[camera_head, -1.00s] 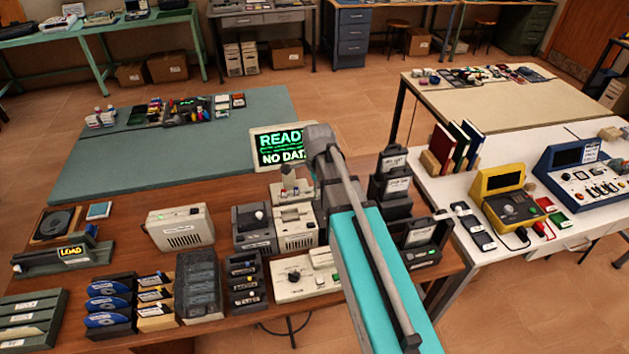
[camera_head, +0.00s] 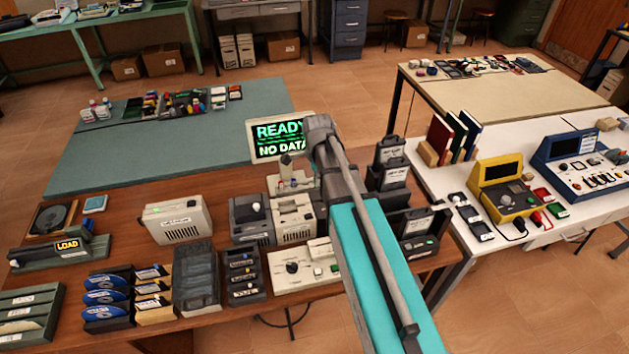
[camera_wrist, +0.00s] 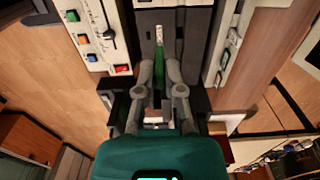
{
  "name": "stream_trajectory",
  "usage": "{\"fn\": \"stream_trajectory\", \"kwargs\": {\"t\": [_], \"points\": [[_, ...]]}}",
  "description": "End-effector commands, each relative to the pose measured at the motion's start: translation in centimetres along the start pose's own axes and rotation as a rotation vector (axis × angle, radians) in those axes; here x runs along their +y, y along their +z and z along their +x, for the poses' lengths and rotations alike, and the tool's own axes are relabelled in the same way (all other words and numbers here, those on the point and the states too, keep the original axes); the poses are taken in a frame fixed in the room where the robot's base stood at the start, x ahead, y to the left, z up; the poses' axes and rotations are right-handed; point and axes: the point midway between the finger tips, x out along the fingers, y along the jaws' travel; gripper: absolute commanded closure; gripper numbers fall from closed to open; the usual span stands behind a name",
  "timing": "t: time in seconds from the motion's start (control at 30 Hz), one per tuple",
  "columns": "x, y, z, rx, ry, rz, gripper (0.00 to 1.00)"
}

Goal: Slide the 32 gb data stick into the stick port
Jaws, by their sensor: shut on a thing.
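My gripper (camera_wrist: 160,80) is in the wrist view, its two fingers closed on a narrow green stick (camera_wrist: 158,84), which I take to be the data stick. Its capacity label cannot be read. The stick lies along the fingers over a dark grey panel. A small pale marked strip (camera_wrist: 158,35) shows just past its far end; I cannot tell if it belongs to the stick or the panel. I cannot make out the stick port for certain, or whether the stick touches it. In the head view, my arm covers most of the gripper area.
A screen (camera_head: 280,136) reads READY, NO DATA behind the desktop units. A beige unit (camera_head: 178,219), a control box (camera_head: 303,264) and dark racks (camera_head: 244,275) crowd the brown desk. Black upright boxes (camera_head: 391,160) stand right of my arm. A yellow device (camera_head: 502,190) sits on the white table.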

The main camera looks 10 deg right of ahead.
Motion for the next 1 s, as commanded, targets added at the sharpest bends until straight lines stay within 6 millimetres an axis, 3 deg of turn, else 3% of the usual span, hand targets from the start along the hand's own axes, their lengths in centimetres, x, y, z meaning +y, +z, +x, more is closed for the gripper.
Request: {"fn": "stream_trajectory", "kwargs": {"t": [0.1,0.33,1.0], "points": [[-1.5,-1.2,1.5,0.0,0.0,0.002,1.0],[-3.2,-3.1,2.9,0.0,0.0,0.001,1.0],[-3.4,-3.5,3.5,0.0,0.0,0.0,1.0]]}}
